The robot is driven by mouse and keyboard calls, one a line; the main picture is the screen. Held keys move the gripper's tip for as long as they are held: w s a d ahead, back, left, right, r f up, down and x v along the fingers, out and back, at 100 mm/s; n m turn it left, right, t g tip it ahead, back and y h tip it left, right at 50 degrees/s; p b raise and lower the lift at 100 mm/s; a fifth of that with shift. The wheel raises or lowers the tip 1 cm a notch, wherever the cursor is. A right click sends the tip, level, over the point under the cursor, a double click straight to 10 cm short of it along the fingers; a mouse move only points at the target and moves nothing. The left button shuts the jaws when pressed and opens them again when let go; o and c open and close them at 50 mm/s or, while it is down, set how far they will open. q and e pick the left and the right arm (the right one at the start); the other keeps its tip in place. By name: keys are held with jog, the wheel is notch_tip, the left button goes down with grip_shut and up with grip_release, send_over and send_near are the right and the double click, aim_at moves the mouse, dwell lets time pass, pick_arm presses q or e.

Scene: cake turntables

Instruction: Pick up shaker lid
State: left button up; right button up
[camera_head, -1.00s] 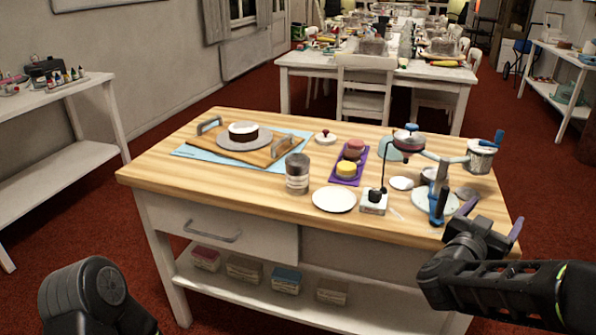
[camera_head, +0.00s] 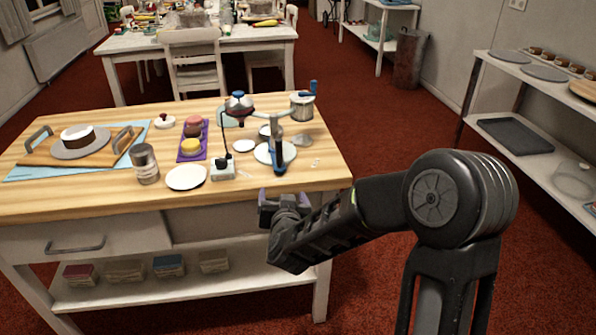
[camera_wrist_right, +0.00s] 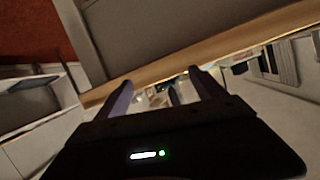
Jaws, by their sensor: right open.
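A grey cylindrical can that looks like a shaker (camera_head: 146,170) stands upright near the front of the wooden tabletop, left of a white plate (camera_head: 187,177). I cannot tell for certain which piece is its lid. A small white disc (camera_head: 244,146) and a white round piece with a dark red knob (camera_head: 165,122) lie on the table. My right gripper (camera_head: 284,198) is at the table's front edge near the right corner, apart from these objects. It is open and empty; its two fingers (camera_wrist_right: 163,90) show in the right wrist view. My left gripper is out of view.
A purple tray (camera_head: 194,151) holds small cakes, and a wooden board (camera_head: 50,158) carries a cake. A small white block with a dark knob (camera_head: 223,172) stands near the front.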

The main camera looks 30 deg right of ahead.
jog(key=s+a+f+n+g+y+p, duration=0.3)
jog(key=s+a+f+g+y+p, duration=0.25)
jog(key=s+a+p, duration=0.6)
pick_arm(q)
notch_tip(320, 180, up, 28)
jog(key=p, duration=1.6)
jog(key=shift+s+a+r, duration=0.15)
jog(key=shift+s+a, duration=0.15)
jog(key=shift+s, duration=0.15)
pick_arm(e)
jog(key=s+a+g+y, duration=0.1)
jog(key=s+a+g, duration=0.1)
jog(key=s, duration=0.5)
jog(key=s+a+n+g+y, duration=0.1)
jog(key=s+a+g, duration=0.2)
jog(key=s+a, duration=0.2)
jog(key=s+a+f+g+y, duration=0.1)
jog(key=s+a, duration=0.3)
jog(key=s, duration=0.6)
jog(key=shift+n+g+y, duration=0.3)
jog(key=shift+g+y, duration=0.25)
jog(key=shift+g, duration=0.3)
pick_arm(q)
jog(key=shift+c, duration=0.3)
pick_arm(e)
jog(key=shift+c, duration=0.3)
